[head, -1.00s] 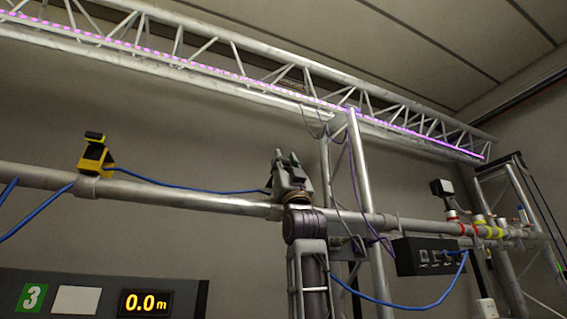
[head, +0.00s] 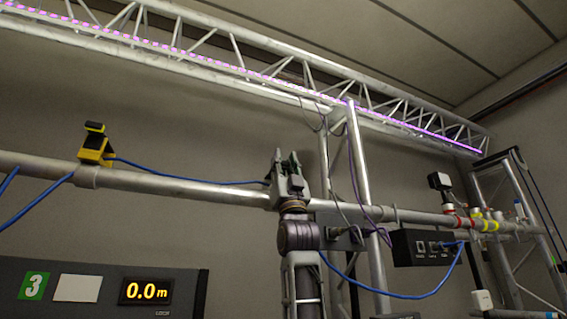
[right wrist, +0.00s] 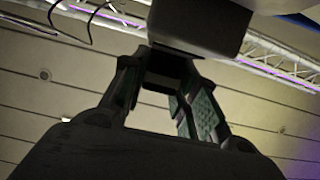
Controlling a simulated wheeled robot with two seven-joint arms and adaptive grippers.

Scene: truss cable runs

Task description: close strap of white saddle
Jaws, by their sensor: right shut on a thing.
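My right gripper (head: 288,160) points up in front of the long horizontal pipe (head: 230,197), near its middle. In the right wrist view its two fingers (right wrist: 165,75) stand at either side of a small dark piece, which I take to be the saddle's strap. A larger dark block (right wrist: 205,20) lies just beyond the fingertips. The white saddle itself cannot be made out; the gripper covers that part of the pipe in the head view. A blue cable (head: 190,180) runs along the pipe to behind the gripper. My left gripper is not in view.
A yellow saddle with a black top (head: 96,147) sits on the pipe at the left. A black socket box (head: 425,247) hangs at the right, near an upright post (head: 362,190). A truss (head: 250,70) with a purple light strip crosses above. A display panel (head: 105,285) stands below.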

